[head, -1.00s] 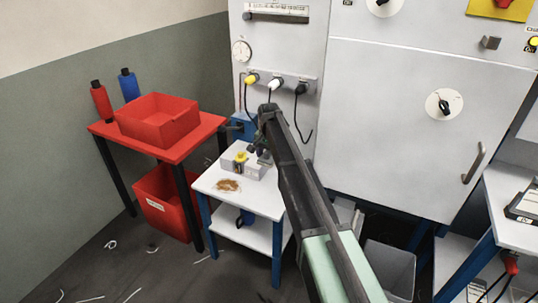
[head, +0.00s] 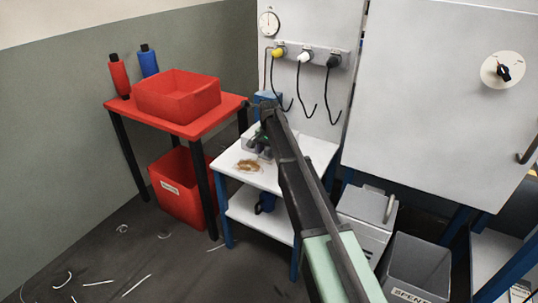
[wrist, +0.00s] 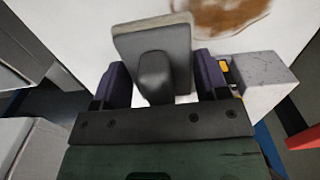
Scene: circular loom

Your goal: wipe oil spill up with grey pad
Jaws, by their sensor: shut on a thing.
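The oil spill (head: 248,166) is a brown patch on the white top of a small table (head: 277,184). It also shows at the top of the wrist view (wrist: 232,12). My gripper (wrist: 160,75) is shut on the handle of the grey pad (wrist: 135,45). The pad has a pale edge along its far side. In the wrist view the pad lies just left of the spill, its corner close to the spill's edge. I cannot tell whether the pad touches the tabletop. In the head view my gripper (head: 262,142) is just behind the spill and hides the pad.
A grey box (wrist: 262,82) stands on the table close to my gripper's right finger. A red table with a red bin (head: 178,96) and two bottles stands to the left. Cables hang from the panel behind. Grey bins (head: 417,266) stand on the floor at right.

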